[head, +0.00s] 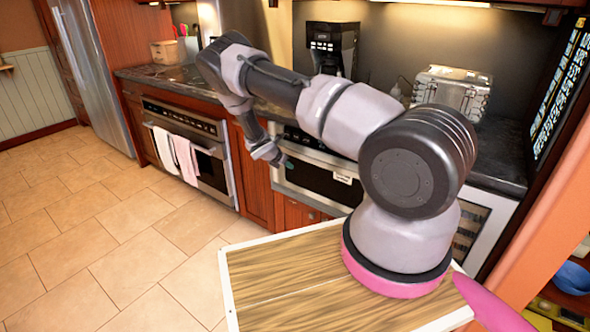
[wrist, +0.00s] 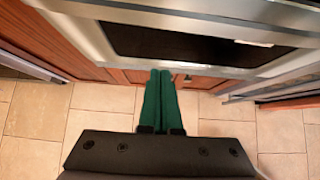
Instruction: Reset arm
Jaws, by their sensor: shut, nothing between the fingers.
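My gripper (head: 272,156) hangs at the end of my arm in the head view, in front of the counter fronts beside the microwave drawer (head: 318,178). In the wrist view my gripper (wrist: 161,76) shows two green fingers lying side by side, shut with nothing between them. Beyond the fingertips the microwave drawer (wrist: 180,42) shows its dark window and pale frame. It appears closed in the head view. Whether the fingertips touch the cabinet front cannot be told.
An oven (head: 200,150) with towels (head: 175,152) on its handle is to the left. A coffee maker (head: 333,48) and toaster (head: 452,90) stand on the counter (head: 160,76). A reddish wall edge is close on the right. Tiled floor (head: 90,225) at left is clear.

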